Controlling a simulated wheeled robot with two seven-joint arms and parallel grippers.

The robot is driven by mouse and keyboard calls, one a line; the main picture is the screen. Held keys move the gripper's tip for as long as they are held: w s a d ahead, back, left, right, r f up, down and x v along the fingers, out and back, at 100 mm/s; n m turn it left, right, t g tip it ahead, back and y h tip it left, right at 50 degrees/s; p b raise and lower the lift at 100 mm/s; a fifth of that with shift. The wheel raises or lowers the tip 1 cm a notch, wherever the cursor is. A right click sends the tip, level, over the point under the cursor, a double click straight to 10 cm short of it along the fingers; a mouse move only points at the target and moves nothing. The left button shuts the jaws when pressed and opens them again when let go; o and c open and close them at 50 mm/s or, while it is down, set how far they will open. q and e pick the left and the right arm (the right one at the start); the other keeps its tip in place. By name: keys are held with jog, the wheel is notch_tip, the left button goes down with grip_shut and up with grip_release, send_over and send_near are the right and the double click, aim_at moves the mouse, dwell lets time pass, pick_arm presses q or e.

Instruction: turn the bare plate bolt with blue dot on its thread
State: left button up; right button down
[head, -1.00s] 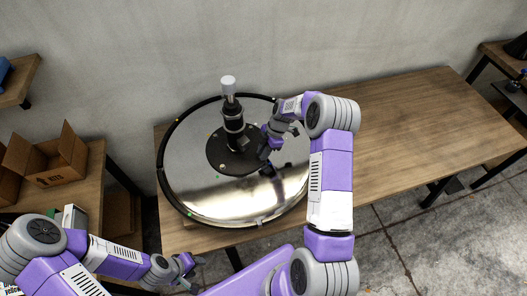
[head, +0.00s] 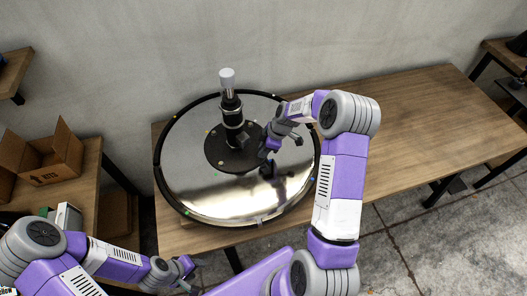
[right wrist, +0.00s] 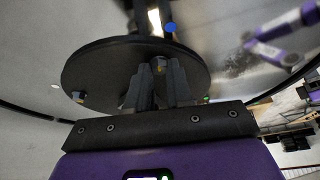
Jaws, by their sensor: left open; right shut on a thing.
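The chair's round chrome base (head: 205,196) lies on the wooden table, with a black centre plate (head: 216,158) and an upright column (head: 232,112). My right gripper (head: 264,150) is at the right edge of the plate. In the right wrist view its fingers (right wrist: 156,85) are shut on a small bolt (right wrist: 158,65), mostly hidden between them. A blue dot (right wrist: 170,28) shows beyond the fingertips; I cannot tell whether it belongs to this bolt. Another bolt (right wrist: 78,97) is at the plate's left edge there. My left gripper (head: 188,266) is open and empty, low at the left.
Small coloured dots are spread over the chrome base. A cardboard box (head: 45,160) stands on a side table at the left. The wooden table (head: 420,115) is clear to the right of the base.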

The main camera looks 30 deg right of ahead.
jog(key=m+h+b, duration=0.1)
jog(key=m, duration=0.1)
jog(key=shift+s+a+m+t, duration=0.1)
jog(key=shift+s+m+t, duration=0.05)
jog(key=shift+m+t, duration=0.25)
jog(key=shift+m+b, duration=0.3)
jog(key=shift+m, duration=0.6)
jog(key=shift+a+m+t+h, duration=0.15)
jog(key=shift+m+t+h, duration=0.35)
jog(key=shift+m, duration=0.4)
jog(key=shift+s+a+r+m+h+p, duration=0.1)
jog(key=shift+m+h+p, duration=0.35)
jog(key=shift+m, duration=0.45)
jog(key=m+p, duration=0.2)
jog(key=shift+a+r+m+h, duration=0.1)
jog(key=shift+a+m+h, duration=0.05)
jog(key=shift+m+h, duration=0.25)
jog(key=m+h+p, duration=0.1)
jog(key=m+p, duration=0.2)
jog(key=shift+a+m+h, duration=0.1)
jog(key=shift+m+h, duration=0.15)
jog(key=shift+m, duration=0.05)
jog(key=m+h+p, duration=0.1)
jog(key=m+p, duration=0.2)
jog(key=m, duration=0.1)
jog(key=shift+a+p, duration=0.1)
jog(key=shift+p, duration=0.2)
jog(key=shift+m+g+h+p, duration=0.4)
jog(key=shift+m+p, duration=0.25)
jog(key=shift+m, duration=0.15)
